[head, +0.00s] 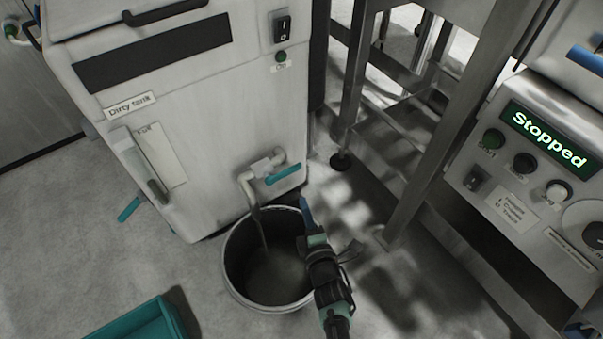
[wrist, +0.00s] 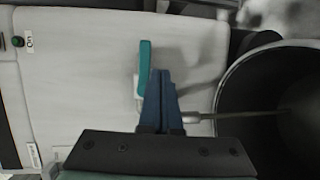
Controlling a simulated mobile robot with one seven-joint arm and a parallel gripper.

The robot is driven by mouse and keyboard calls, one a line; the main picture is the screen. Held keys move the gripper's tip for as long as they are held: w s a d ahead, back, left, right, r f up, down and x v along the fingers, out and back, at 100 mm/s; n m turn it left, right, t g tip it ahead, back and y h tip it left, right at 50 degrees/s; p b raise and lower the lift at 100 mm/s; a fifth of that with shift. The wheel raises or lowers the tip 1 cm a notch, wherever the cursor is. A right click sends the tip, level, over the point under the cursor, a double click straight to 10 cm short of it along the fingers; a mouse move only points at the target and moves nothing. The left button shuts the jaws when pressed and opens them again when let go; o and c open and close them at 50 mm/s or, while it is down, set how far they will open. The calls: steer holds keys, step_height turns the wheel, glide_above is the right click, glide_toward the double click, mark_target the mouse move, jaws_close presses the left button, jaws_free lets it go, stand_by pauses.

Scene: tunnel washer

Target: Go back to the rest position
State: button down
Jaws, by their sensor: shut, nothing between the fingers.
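My gripper (head: 305,206) is in the head view over the right rim of the bucket, with its blue fingers pointing towards the tank. In the wrist view my gripper (wrist: 160,74) has its two blue fingers together, with nothing seen between them. The teal valve handle (head: 283,174) on the tank's outlet pipe (head: 247,183) lies just beyond the fingertips. The handle (wrist: 144,68) also shows in the wrist view, close beside or behind the fingers; I cannot tell whether they touch.
A grey bucket (head: 229,275) stands under the pipe, and a thin stream or tube runs down into it. The "Dirty tank" cabinet (head: 215,110) is behind. A teal crate (head: 135,322) is at lower left. Metal frame legs (head: 424,160) and a "Stopped" panel (head: 548,140) are right.

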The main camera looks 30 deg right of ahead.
steer(key=shift+s+a, duration=0.15)
steer(key=shift+s, duration=0.25)
